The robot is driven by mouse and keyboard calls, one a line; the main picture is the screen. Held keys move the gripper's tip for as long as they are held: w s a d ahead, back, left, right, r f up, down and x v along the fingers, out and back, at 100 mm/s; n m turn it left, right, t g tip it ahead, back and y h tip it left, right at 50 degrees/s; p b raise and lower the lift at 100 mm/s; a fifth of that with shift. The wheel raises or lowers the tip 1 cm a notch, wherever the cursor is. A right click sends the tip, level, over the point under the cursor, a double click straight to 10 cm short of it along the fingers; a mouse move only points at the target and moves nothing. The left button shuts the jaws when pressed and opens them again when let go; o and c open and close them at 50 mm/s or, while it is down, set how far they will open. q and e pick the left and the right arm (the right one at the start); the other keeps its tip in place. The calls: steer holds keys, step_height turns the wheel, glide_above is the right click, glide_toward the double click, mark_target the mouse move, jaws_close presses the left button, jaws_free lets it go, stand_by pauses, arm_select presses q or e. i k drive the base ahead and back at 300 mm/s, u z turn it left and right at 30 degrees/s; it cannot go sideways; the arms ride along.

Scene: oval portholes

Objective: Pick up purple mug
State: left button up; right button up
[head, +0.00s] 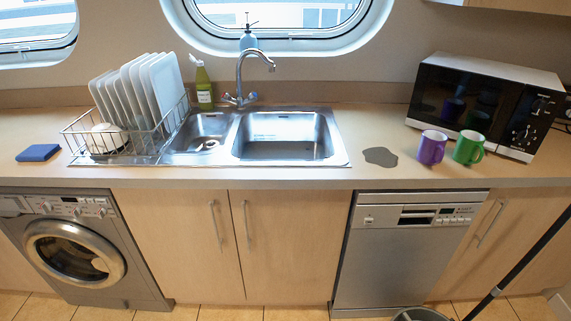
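The purple mug (431,148) stands upright on the counter at the right, in front of the microwave. Neither of my grippers shows in the head view, so nothing is seen touching the mug.
A microwave (480,104) stands behind the mugs. A grey puddle-like patch (381,157) lies left of the purple mug, beside the sink (287,136). A dish rack (130,140) and blue sponge (38,153) are at left. A long-handled pole (520,260) leans at lower right.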

mark_target(431, 149)
steer(key=z, duration=0.3)
steer(key=k, duration=0.45)
steer(key=z, duration=0.4)
steer(key=i, duration=1.4)
steer(key=u, duration=0.9)
